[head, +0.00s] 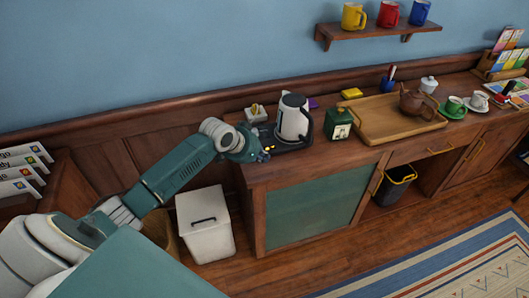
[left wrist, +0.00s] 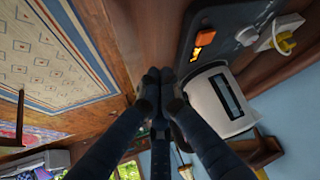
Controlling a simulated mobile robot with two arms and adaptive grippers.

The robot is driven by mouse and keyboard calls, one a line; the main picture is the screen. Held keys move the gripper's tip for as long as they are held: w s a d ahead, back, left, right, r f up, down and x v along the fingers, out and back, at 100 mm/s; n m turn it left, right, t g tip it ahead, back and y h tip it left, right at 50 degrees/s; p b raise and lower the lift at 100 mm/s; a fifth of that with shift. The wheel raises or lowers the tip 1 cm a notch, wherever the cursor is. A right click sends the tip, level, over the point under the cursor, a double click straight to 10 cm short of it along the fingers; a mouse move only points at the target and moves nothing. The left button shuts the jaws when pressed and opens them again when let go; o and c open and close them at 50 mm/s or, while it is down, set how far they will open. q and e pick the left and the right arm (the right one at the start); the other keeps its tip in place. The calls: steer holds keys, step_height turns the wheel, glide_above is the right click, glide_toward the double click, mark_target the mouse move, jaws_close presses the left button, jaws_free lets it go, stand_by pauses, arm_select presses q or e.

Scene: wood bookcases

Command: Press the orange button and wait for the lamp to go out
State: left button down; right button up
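The white kettle (head: 292,118) stands on a dark base plate (head: 304,143) at the left end of the wooden counter. In the left wrist view the base (left wrist: 238,18) carries an orange button (left wrist: 205,34). Beside it a small orange lamp (left wrist: 196,54) glows. The kettle's white body (left wrist: 218,108) with its dark strip is also there. My left gripper (head: 264,156) is at the counter's left front edge, close to the base. Its fingertips (left wrist: 158,76) are together with nothing between them, apart from the button. My right gripper is out of view.
A dark green tin (head: 338,124) stands right of the base, then a wooden tray (head: 375,128) with a brown teapot (head: 412,103). A white bin (head: 206,222) stands on the floor below my left arm.

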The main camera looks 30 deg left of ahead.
arm_select(q)
steer(key=w+a+r+n+t, duration=0.1)
steer(key=w+a+r, duration=0.5)
steer(key=a+r, duration=0.1)
steer(key=shift+r+t, duration=0.3)
steer(key=shift+r, duration=0.1)
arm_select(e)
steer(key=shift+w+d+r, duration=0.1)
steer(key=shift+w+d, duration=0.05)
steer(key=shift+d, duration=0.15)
